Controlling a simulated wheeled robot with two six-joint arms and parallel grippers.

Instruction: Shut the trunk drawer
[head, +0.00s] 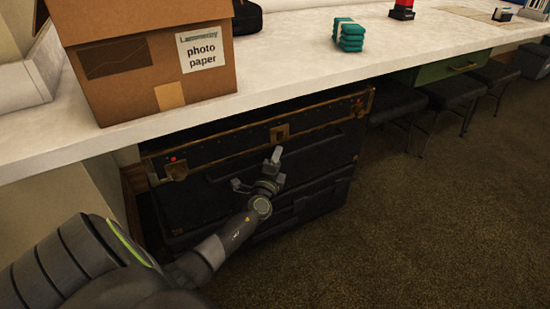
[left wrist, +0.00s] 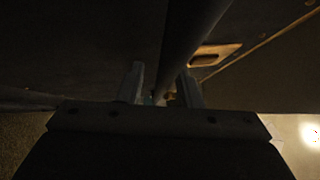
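The black trunk stands under the white counter, and its drawer (head: 225,153) has brass trim, a brass latch plate and brass corners. The drawer front stands out, with a dark gap above it. A long dark handle bar (head: 318,146) runs across the front; a dark bar (left wrist: 190,35) also shows in the left wrist view. My left gripper (head: 258,173) is in front of the drawer, fingers spread. In the left wrist view the left gripper (left wrist: 160,90) has its fingers on either side of the bar, with a gap visible; contact is unclear. My right gripper is out of view.
A cardboard box (head: 140,75) labelled photo paper stands on the counter (head: 290,70) above the trunk. A teal stack (head: 349,36) lies farther along. Dark stools (head: 450,95) stand right of the trunk. The carpet (head: 420,220) in front is clear.

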